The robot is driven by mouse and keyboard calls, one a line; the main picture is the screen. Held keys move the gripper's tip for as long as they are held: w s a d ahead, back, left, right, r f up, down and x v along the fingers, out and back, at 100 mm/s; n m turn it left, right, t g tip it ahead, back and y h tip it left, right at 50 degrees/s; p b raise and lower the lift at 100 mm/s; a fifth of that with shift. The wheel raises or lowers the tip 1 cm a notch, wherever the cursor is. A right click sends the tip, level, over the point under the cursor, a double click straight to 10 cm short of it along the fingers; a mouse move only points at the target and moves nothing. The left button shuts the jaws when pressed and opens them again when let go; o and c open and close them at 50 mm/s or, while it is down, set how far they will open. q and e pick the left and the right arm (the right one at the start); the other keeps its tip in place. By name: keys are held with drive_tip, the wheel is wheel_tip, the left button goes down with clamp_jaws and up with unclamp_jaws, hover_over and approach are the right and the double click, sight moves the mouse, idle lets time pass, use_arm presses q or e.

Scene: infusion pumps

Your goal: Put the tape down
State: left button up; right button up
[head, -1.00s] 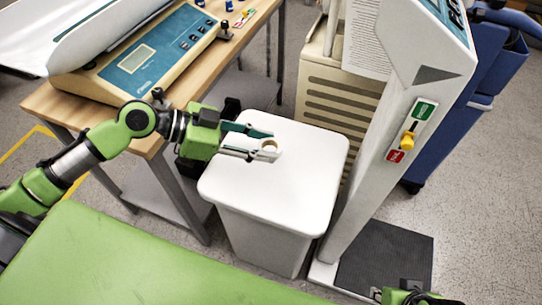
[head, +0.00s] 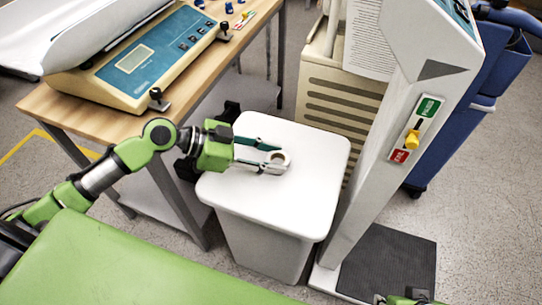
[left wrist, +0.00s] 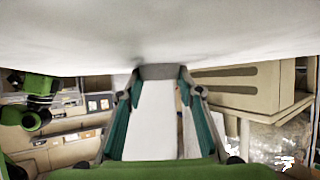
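The tape (head: 286,156) is a small pale roll with a hole in it. It sits between the fingertips of my left gripper (head: 276,161), which is shut on it, over the white lid of a bin (head: 312,190). In the left wrist view the tape (left wrist: 159,72) is a grey band between the two teal fingers (left wrist: 159,88), right against the white surface of the lid. I cannot tell for sure whether it touches the lid. My right gripper is not in view; only a green bit of my right arm shows at the bottom edge.
A wooden table (head: 90,118) with a beige and blue device (head: 140,65) stands at the left. A grey column scale (head: 375,160) with a dark platform (head: 388,262) stands right of the bin. A green padded surface (head: 120,265) fills the lower left. The lid is otherwise bare.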

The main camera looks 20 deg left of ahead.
use_arm(q)
drive_tip(key=shift+o, duration=1.3)
